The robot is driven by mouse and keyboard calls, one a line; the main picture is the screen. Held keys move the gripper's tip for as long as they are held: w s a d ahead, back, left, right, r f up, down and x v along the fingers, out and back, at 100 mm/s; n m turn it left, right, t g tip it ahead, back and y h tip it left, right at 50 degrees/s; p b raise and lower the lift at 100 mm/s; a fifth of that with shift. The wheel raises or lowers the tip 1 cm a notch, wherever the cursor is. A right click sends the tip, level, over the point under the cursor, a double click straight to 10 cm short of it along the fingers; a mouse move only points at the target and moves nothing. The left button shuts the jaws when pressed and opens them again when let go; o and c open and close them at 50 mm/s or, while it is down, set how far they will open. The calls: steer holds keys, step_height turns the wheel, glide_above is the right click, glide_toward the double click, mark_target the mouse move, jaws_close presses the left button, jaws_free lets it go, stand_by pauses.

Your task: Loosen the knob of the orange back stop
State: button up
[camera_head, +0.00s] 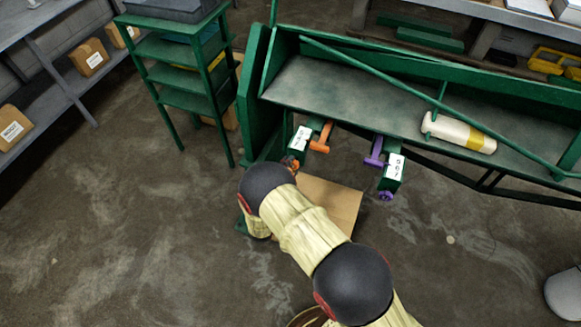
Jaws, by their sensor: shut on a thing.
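The orange back stop (321,137) sits at the front edge of the green machine, left of the purple one. Its green bracket (300,138) has a white tag. Its orange knob (290,162) shows only in part below the bracket, just above my arm's black joint. My arm reaches up from the bottom right and bends at that joint. My gripper is hidden behind my own arm, so its fingers and its contact with the knob do not show.
A purple back stop (374,151) with its purple knob (386,195) is to the right. A white and yellow roll (458,133) lies on the green machine bed (355,97). A cardboard sheet (333,201) lies below. A green rack (182,101) stands left; floor in front is mostly clear.

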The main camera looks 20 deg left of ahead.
steer(key=o, duration=1.1)
steer(key=shift+o, duration=0.2)
steer(key=s+a, duration=0.1)
steer(key=s, duration=1.1)
steer(key=shift+f, duration=0.1)
